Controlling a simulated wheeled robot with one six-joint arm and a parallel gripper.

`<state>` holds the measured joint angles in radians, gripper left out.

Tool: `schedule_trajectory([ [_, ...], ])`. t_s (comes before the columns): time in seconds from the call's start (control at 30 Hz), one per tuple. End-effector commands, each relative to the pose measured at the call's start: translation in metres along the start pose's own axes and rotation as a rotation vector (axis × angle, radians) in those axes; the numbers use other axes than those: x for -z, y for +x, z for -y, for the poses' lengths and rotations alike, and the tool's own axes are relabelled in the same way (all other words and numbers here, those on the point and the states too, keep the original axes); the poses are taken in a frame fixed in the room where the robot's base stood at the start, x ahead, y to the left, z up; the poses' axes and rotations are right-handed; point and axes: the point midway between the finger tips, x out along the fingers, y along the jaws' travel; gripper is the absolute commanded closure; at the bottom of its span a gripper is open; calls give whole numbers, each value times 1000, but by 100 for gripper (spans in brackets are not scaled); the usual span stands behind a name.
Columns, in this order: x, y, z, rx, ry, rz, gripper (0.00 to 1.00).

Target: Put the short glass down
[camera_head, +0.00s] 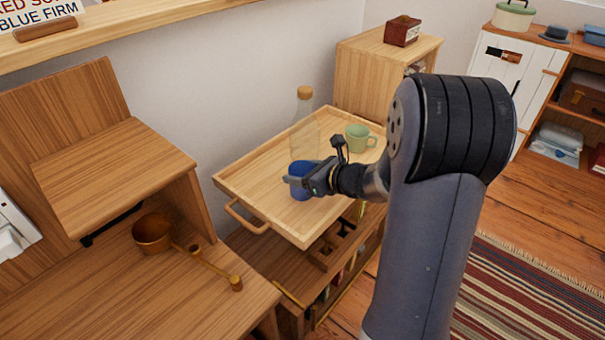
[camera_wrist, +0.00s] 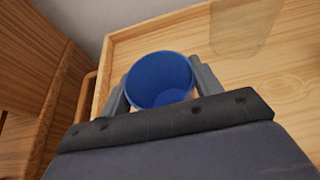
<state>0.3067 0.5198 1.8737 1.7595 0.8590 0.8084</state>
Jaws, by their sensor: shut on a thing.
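The short glass (camera_head: 301,186) is a blue tumbler, upright in the jaws of my gripper (camera_head: 296,180). The glass is over the wooden tray top (camera_head: 245,180) of a small trolley. I cannot tell whether its base touches the tray. The tray also shows in the wrist view (camera_wrist: 285,75).
A clear bottle with a cork stopper (camera_head: 305,110) and a green mug (camera_head: 358,138) stand towards the tray's back. The tray has a raised rim and a left handle (camera_head: 245,218). The tray's left part is clear. A wooden desk (camera_head: 130,290) with a copper pot (camera_head: 153,233) stands left.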

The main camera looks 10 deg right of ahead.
Motion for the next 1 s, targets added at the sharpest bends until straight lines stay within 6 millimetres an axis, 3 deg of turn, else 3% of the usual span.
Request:
schedule_trajectory([
  [0.2,4,2,0,0,0,1,68],
  [0.23,3,1,0,0,0,0,38],
  [0.47,3,1,0,0,0,0,19],
  [0.83,-3,-1,0,1,0,0,18],
  [1.0,-4,-32,2,6,2,0,18],
])
